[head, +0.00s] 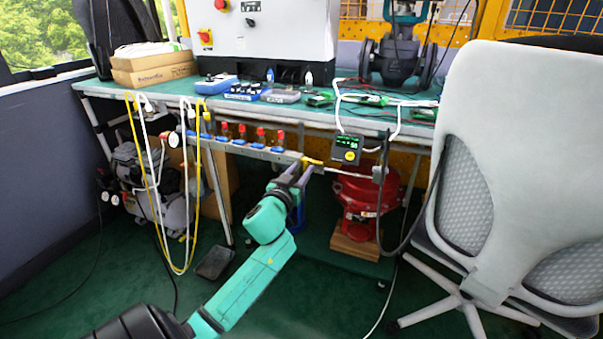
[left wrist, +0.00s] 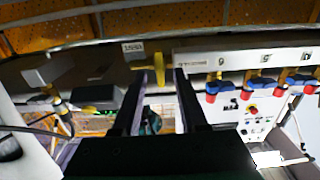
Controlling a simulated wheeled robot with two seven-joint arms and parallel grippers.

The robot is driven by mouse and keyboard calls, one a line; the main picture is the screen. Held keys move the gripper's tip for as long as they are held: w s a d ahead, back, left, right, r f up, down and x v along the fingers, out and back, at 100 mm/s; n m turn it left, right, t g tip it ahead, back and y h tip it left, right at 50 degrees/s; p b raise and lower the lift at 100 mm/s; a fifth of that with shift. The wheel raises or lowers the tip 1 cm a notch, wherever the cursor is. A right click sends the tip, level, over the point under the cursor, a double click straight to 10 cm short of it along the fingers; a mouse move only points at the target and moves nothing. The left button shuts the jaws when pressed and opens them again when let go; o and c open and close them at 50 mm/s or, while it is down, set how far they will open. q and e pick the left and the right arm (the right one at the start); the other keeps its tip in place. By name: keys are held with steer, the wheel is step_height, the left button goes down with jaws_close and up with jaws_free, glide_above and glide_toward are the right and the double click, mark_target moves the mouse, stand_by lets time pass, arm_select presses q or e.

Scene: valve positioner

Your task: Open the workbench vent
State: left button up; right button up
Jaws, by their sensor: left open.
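A yellow valve handle (head: 313,161) sits at the right end of the manifold rail under the workbench's front edge. In the left wrist view the yellow handle (left wrist: 158,64) is T-shaped, with a crossbar and a stem, below a small label (left wrist: 133,47) too blurred to read surely. My left gripper (head: 299,171) reaches up to it from below. In the left wrist view its open fingers (left wrist: 160,76) stand either side of the stem, with gaps visible. I cannot tell how deep the handle is between them. My right gripper is not in view.
The rail (head: 262,150) carries several red-and-blue valves (head: 241,134) left of the handle. A small display box (head: 347,149) hangs just right. A red device (head: 367,199) stands on a wood block below. A grey chair (head: 510,170) fills the right side. Yellow and white hoses (head: 166,265) hang left.

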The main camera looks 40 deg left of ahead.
arm_select(q)
steer(key=shift+w+a, duration=0.2)
steer(key=shift+w, duration=0.2)
steer(key=shift+c, duration=0.3)
jaws_close()
